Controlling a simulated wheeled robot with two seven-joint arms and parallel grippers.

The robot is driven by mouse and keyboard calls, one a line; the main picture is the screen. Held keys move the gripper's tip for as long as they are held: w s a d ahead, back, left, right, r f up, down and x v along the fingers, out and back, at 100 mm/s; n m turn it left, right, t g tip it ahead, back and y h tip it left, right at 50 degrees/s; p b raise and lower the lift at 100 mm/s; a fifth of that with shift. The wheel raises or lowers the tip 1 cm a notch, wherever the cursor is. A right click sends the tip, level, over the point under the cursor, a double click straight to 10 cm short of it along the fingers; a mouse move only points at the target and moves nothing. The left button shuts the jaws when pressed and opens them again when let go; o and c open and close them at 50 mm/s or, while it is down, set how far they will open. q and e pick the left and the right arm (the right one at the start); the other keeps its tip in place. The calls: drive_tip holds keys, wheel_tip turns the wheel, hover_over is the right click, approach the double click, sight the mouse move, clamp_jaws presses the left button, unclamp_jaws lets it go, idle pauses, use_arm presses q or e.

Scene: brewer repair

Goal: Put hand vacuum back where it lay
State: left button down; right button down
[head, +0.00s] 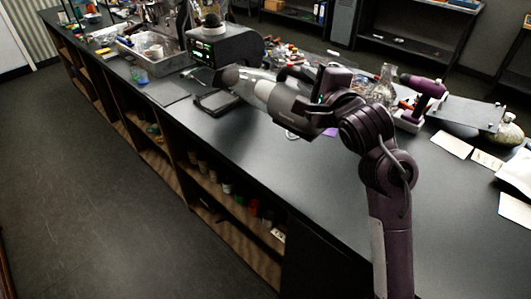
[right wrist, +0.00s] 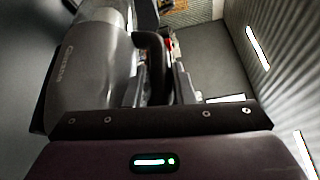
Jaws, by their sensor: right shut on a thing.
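The hand vacuum (head: 262,92) has a dark grey body and a clear, pale nose that points to the left in the head view. My right gripper (head: 322,92) is shut on it and holds it over the long black counter. In the right wrist view the vacuum's grey body (right wrist: 92,70) and dark handle fill the left and middle, close against the gripper. I cannot tell whether the vacuum touches the counter. My left gripper is not in view.
The black counter (head: 270,165) is clear along its front edge. A dark machine with a lit panel (head: 225,48) stands behind the vacuum's nose, with a black tray (head: 215,103) in front. A purple tool (head: 423,85), a glass flask (head: 387,75) and papers (head: 452,144) lie to the right.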

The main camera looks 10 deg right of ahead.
sight(302, 132)
wheel_tip(302, 132, down, 14)
drive_tip(key=shift+w+r+p, duration=0.1)
drive_tip(key=shift+p, duration=0.35)
drive_tip(key=shift+d+f+p, duration=0.1)
drive_tip(key=shift+f+p, duration=0.2)
drive_tip(key=shift+f, duration=2.2)
drive_tip(key=c, duration=1.5)
unclamp_jaws()
drive_tip(key=shift+f, duration=0.35)
drive_tip(key=shift+o, duration=1.3)
drive_tip(key=f+b+v, duration=0.1)
drive_tip(key=b+v, duration=0.1)
drive_tip(key=v, duration=1)
drive_tip(key=shift+r+b, duration=0.35)
drive_tip(key=shift+r, duration=0.15)
